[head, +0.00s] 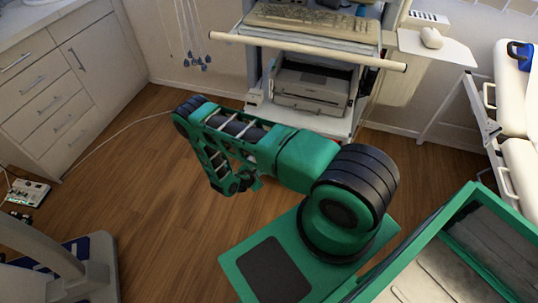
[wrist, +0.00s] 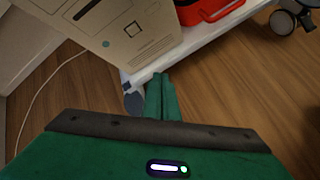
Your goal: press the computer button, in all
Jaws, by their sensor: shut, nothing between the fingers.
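A beige computer-like box (wrist: 115,25) stands on a white shelf (wrist: 205,38) at the upper left of the wrist view. Its face carries a dark outlined square (wrist: 133,29) and a small round teal spot (wrist: 106,44) that looks like a button. My gripper (wrist: 161,95) is shut and empty, with its green fingers together just below the shelf's edge in the picture. In the head view my gripper (head: 246,182) hangs low in front of the cart (head: 295,38). The box's face cannot be made out there.
The cart holds a keyboard (head: 300,18) and a printer (head: 311,84), with a white handle bar (head: 300,50) across its front. A red case (wrist: 208,9) sits on the shelf beside the box. A caster (wrist: 292,14) is at the right.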

